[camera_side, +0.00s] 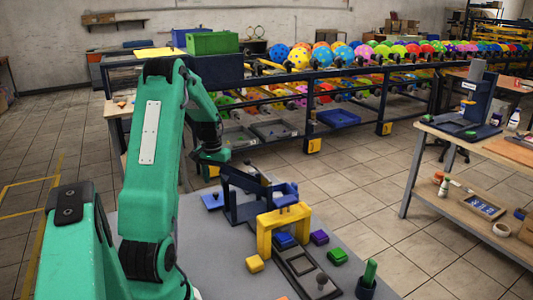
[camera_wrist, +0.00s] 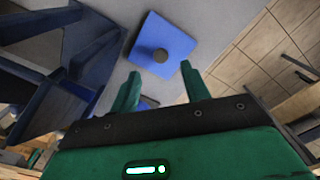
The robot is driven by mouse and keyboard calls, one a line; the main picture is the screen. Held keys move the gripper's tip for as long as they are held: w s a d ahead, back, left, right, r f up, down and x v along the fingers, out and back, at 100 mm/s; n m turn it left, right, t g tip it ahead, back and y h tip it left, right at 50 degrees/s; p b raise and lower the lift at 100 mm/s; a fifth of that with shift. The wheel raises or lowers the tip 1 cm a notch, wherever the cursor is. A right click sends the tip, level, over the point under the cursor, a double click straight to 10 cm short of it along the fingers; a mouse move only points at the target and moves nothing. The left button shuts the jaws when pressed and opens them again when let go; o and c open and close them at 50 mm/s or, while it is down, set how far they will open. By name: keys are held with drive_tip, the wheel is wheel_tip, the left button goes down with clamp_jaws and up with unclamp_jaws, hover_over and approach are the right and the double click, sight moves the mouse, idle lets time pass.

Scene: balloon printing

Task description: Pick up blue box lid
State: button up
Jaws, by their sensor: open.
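The blue box lid (camera_wrist: 172,35) is a flat blue square with a dark round knob in its middle. It lies on the grey surface in the wrist view, just beyond my fingertips. In the side view the blue lid (camera_side: 210,203) is at the left of the navy press-like stand. My gripper (camera_wrist: 160,70) is open and empty, with one green finger on each side of the lid's near edge in the picture. The fingers do not appear to touch the lid. The height between them is hard to tell.
The navy stand (camera_side: 240,212) is close to the lid's right in the side view. A yellow arch (camera_side: 282,215) and small yellow, purple and green blocks are farther right. A small blue piece (camera_wrist: 148,102) shows between my fingers, partly hidden. The grey table's edge is near the lid.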

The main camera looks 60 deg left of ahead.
sight(216, 193)
drive_tip(key=shift+f, duration=0.1)
drive_tip(key=shift+s+f, duration=0.1)
drive_tip(key=shift+f, duration=2.45)
drive_tip(key=shift+c, duration=0.2)
clamp_jaws()
